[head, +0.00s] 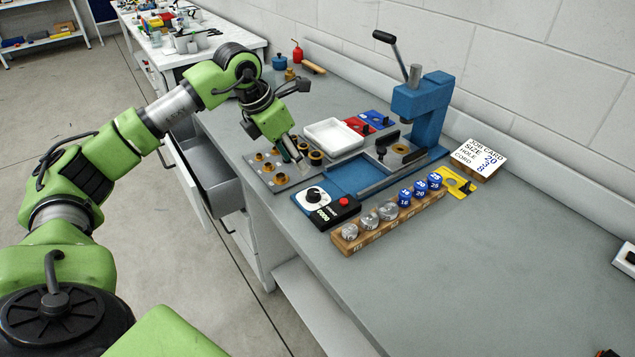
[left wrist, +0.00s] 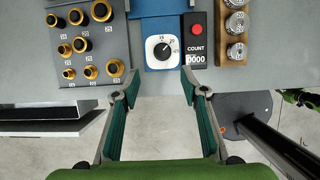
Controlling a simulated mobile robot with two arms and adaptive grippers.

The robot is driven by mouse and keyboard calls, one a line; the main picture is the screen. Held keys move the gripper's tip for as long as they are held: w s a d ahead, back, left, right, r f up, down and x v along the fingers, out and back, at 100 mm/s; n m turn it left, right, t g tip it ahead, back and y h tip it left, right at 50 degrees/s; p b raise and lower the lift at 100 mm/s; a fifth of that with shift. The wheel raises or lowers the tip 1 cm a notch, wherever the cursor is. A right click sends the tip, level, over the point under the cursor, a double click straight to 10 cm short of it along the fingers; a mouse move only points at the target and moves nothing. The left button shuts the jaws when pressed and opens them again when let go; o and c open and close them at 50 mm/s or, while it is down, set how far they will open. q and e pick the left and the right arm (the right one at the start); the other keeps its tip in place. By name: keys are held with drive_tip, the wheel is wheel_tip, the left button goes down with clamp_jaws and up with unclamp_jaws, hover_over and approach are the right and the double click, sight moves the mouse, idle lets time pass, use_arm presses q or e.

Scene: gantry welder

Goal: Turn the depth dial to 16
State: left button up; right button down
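The depth dial is a black round knob on a white plate (head: 316,196) at the bench's front edge. In the left wrist view the dial (left wrist: 162,48) is at top centre, with small numbers on its right side, including 20. The exact setting of its pointer is too small to read. My left gripper (head: 291,148) hangs over the collar plate, left of and beyond the dial in the head view. In the left wrist view its two fingers (left wrist: 160,92) are wide apart and empty, with the dial ahead between them. My right gripper does not show.
A counter box with a red button (head: 343,203) adjoins the dial. A wooden rack (head: 385,224) of metal and blue pieces stands beside it. Gold collars on a grey plate (head: 270,170), a white tray (head: 333,136) and a blue press (head: 420,105) stand nearby.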

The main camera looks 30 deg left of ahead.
use_arm(q)
approach(313, 192)
drive_tip(key=p+x, duration=0.1)
drive_tip(key=x, duration=0.3)
drive_tip(key=shift+w+f, duration=0.1)
drive_tip(key=shift+f, duration=0.1)
drive_tip(key=p+x, duration=0.1)
drive_tip(key=x, duration=0.2)
drive_tip(key=shift+f, duration=0.15)
drive_tip(key=shift+w+f, duration=0.15)
drive_tip(key=shift+f, duration=0.15)
drive_tip(key=shift+w+d+f, duration=0.1)
drive_tip(key=shift+f, duration=0.05)
drive_tip(key=shift+c, duration=0.5)
drive_tip(key=c, duration=1)
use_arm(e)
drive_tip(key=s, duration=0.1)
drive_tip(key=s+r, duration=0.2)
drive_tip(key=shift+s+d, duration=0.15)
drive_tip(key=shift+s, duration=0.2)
